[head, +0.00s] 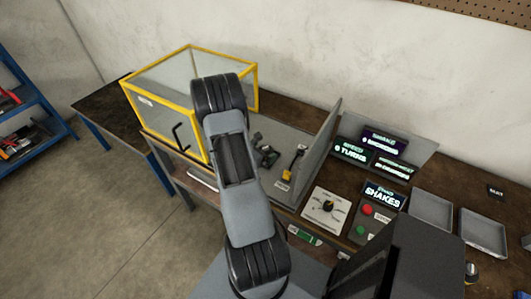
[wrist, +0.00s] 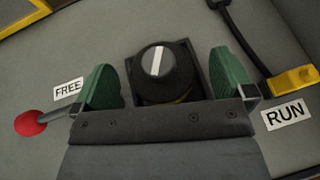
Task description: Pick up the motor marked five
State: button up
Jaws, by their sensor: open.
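In the wrist view, a round dark part (wrist: 165,72), which looks like a motor, sits in a square dark holder. Its grey top has a white stripe. No number five is readable on it. My gripper (wrist: 168,80) is open, with one green finger on each side of this part; I cannot tell whether they touch it. In the head view my arm covers much of the bench there, and the part and fingers cannot be made out clearly.
A red-knobbed lever (wrist: 32,122) marked FREE is left of my gripper; a yellow handle (wrist: 293,80) marked RUN is right. A yellow-framed clear box (head: 150,100) stands left of my arm. Display panels (head: 385,193), a dial box (head: 326,208) and grey trays (head: 483,232) are on the right.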

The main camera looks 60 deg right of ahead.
jog(key=shift+x, duration=0.95)
jog(key=shift+c, duration=0.5)
jog(key=c, duration=1.2)
